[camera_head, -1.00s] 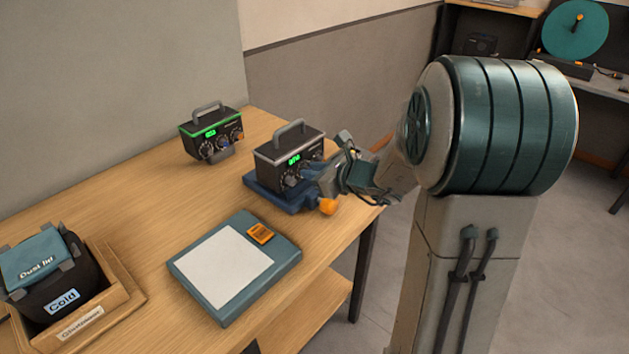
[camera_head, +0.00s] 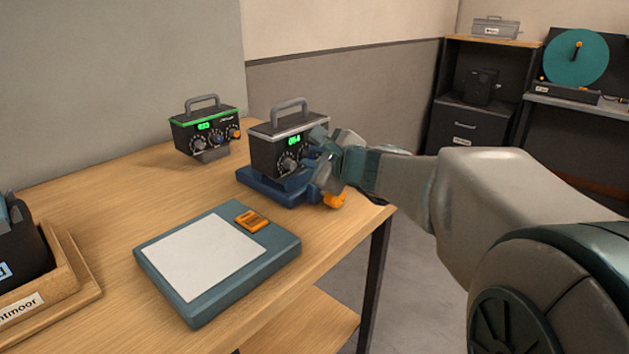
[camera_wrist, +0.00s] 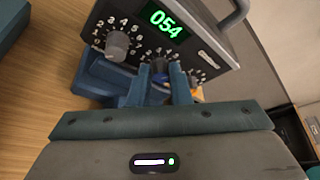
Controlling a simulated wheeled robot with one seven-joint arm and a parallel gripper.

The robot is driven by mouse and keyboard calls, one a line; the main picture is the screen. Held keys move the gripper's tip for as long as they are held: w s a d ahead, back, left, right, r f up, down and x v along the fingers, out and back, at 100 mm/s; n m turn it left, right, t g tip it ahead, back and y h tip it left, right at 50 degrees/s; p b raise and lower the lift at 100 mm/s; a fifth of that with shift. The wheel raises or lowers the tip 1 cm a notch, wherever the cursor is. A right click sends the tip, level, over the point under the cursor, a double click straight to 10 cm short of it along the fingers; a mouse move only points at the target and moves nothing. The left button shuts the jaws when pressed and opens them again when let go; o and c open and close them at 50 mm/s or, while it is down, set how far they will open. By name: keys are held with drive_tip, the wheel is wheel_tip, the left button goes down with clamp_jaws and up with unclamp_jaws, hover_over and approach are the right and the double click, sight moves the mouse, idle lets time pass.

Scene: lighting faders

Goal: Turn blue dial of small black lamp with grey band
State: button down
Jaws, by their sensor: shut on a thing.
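The small black lamp with a grey band (camera_head: 262,132) stands upright on a blue base (camera_head: 262,182) near the table's right edge. Its green display reads 054 in the wrist view (camera_wrist: 164,21). A grey dial (camera_wrist: 117,44) on its face is uncovered. My gripper (camera_wrist: 166,84) is at the front of the lamp, shut on the blue dial (camera_wrist: 160,77), which shows between the fingers. The fingers and wrist hide the right part of the face in the head view.
A similar black lamp with a green band (camera_head: 205,128) stands further back left. A teal panel with a white sheet (camera_head: 205,257) and an orange piece (camera_head: 252,219) lies in front. A wooden tray (camera_head: 68,262) is at left.

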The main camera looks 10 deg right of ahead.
drive_tip(key=n+b, duration=0.1)
drive_tip(key=b, duration=0.3)
drive_tip(key=f+n+t+b, duration=0.1)
drive_tip(key=n+b, duration=0.1)
drive_tip(key=b, duration=0.3)
drive_tip(key=shift+s+a+f+h, duration=0.1)
drive_tip(key=shift+a+f+h, duration=0.05)
drive_tip(key=shift+h, duration=0.15)
drive_tip(key=n+t+b, duration=0.1)
drive_tip(key=b, duration=0.3)
drive_tip(key=shift+n+b, duration=0.3)
drive_tip(key=shift+b, duration=0.4)
drive_tip(key=shift+r+n+b, duration=0.25)
drive_tip(key=shift+n+b, duration=0.05)
drive_tip(key=shift+b, duration=0.25)
drive_tip(key=c, duration=1.3)
unclamp_jaws()
drive_tip(key=shift+c, duration=0.2)
drive_tip(key=shift+s, duration=0.1)
